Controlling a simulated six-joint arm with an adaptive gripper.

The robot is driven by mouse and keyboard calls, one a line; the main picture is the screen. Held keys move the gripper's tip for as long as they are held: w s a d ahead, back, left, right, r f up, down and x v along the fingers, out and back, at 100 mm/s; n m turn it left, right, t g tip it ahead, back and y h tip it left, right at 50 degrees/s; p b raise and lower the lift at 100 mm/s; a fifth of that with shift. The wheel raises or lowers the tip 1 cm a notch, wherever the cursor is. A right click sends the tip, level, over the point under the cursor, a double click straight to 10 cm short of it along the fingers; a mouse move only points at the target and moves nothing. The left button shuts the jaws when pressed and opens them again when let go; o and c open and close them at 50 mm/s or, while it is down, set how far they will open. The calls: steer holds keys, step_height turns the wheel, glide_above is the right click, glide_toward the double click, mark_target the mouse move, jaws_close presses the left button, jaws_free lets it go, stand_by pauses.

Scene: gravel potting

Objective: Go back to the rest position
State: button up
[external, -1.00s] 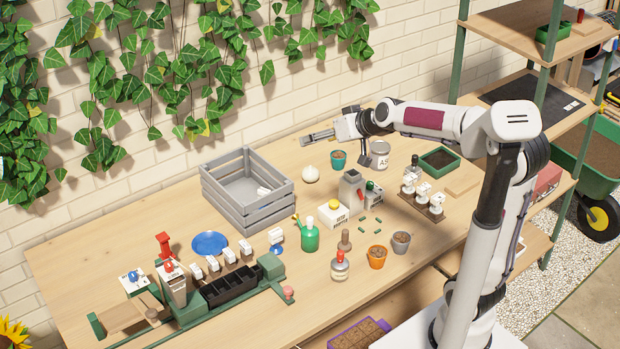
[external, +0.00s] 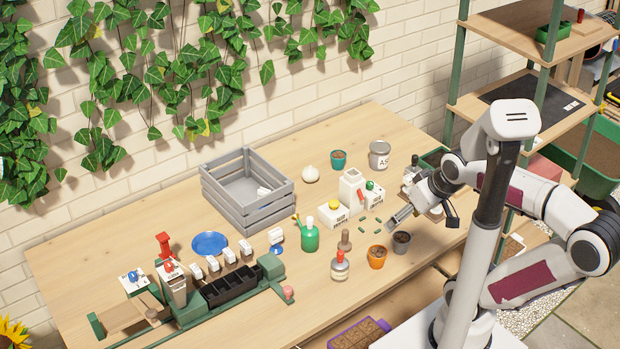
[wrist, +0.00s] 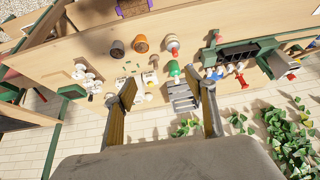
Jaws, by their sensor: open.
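My gripper (external: 402,216) is open and empty in the external view. It hangs above the right part of the table, just above and left of the grey pot (external: 401,243), angled down to the left. In the wrist view my gripper (wrist: 163,95) shows its two fingers spread wide with nothing held between them. The wooden table (external: 120,230) lies below. My arm is folded, its elbow out to the right of the table.
A grey crate (external: 245,207), a green bottle (external: 309,236), an orange pot (external: 376,258), a red-topped bottle (external: 340,266) and a white dispenser (external: 351,190) stand on the table. A shelf (external: 510,100) stands behind right. Space above the table's left and back is free.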

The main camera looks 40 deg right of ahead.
steer(key=shift+s+d+f, duration=0.25)
steer(key=shift+s+f, duration=0.1)
steer(key=shift+s, duration=0.4)
